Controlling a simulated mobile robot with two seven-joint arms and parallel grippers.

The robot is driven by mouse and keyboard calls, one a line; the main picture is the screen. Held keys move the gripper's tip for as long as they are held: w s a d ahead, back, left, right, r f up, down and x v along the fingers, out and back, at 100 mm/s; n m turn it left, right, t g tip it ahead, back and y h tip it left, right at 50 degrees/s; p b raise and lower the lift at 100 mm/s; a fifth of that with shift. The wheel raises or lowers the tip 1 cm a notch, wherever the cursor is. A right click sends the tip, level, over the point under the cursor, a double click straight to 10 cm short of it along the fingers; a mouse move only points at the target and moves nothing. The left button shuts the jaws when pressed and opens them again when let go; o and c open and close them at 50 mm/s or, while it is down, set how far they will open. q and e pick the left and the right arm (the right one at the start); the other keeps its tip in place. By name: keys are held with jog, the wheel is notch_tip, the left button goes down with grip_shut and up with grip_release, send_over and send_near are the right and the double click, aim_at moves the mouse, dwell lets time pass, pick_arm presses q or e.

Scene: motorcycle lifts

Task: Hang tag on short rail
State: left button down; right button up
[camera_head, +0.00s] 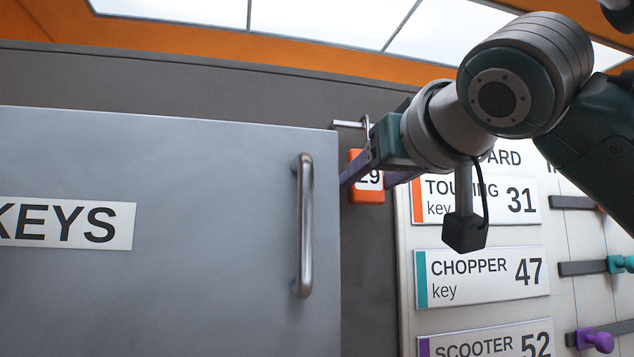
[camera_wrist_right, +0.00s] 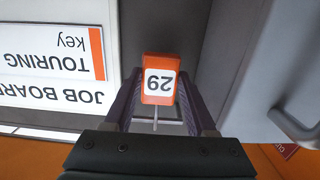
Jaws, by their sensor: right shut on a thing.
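The orange tag (camera_head: 367,195) has a white label reading 29. It hangs upright beside the cabinet door's right edge and shows upside down in the wrist view (camera_wrist_right: 158,83). My right gripper (camera_head: 374,173) is shut on the tag, one finger at each side; its fingers also show in the wrist view (camera_wrist_right: 158,100). A short metal rail (camera_head: 345,125) sticks out just above the tag. The tag's thin loop (camera_head: 367,128) rises to the rail's right end; I cannot tell whether it is around the rail. My left gripper is out of view.
A grey door (camera_head: 170,220) marked KEYS, with a bar handle (camera_head: 304,225), fills the left. At right, a job board (camera_head: 480,235) carries labels reading 31, 47 and 52. Dark pegs (camera_head: 582,268) with coloured keys stick out farther right.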

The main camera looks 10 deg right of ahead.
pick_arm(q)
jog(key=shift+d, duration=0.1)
pick_arm(e)
jog(key=o, duration=1.3)
jog(key=shift+o, duration=0.2)
